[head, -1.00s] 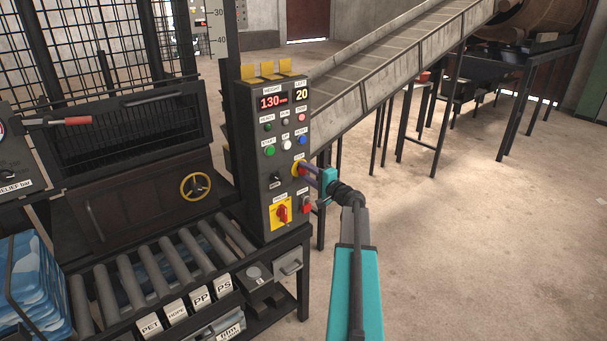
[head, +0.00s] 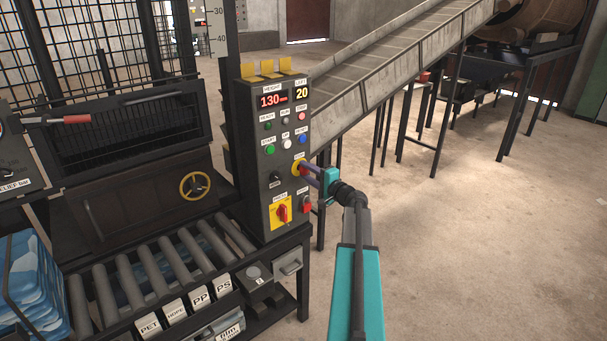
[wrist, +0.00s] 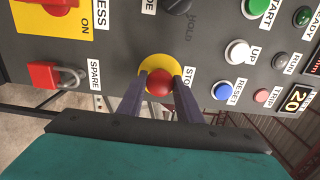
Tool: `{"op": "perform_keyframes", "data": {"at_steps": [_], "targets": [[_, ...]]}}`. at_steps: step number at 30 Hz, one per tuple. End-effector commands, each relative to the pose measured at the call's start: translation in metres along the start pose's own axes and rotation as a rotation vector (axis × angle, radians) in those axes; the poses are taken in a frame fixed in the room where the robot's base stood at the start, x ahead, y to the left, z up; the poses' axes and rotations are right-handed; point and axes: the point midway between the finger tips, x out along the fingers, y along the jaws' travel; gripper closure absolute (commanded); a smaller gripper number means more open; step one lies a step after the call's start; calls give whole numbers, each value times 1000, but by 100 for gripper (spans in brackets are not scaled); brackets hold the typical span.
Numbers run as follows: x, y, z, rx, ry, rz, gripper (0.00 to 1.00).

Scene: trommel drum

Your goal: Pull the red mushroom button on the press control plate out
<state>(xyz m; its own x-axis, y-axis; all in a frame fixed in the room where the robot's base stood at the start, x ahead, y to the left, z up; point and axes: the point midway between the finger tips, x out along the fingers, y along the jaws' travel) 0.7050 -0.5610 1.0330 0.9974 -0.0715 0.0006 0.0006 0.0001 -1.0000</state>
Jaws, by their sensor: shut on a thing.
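The press control plate (head: 262,182) is the dark front of an upright box left of my arm. The red mushroom button (wrist: 159,88) sits on a round yellow backing (wrist: 157,69), beside a label that begins "STO". My gripper (wrist: 160,82) has its two purple fingers on either side of the red button head, shut on it. How far the button stands out from the plate cannot be told.
A red rotary switch (head: 282,212) on a yellow square and a red padlocked spare switch (head: 305,204) sit below the button. A dark hold knob (wrist: 177,5) and several push buttons are close by. The conveyor (head: 390,60) slopes behind; floor at right is clear.

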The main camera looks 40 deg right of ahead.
Motion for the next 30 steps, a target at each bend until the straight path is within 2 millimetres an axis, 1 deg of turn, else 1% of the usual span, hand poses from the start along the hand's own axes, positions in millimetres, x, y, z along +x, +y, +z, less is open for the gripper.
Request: {"op": "perform_keyframes", "data": {"at_steps": [1,10,22,23,30], "targets": [[-3,2,0,-1,0,3,88],[-8,3,0,-1,1,4,88],[-9,4,-1,-1,2,6,88],[-9,4,-1,-1,2,6,63],[-8,2,-1,0,1,4,22]]}}
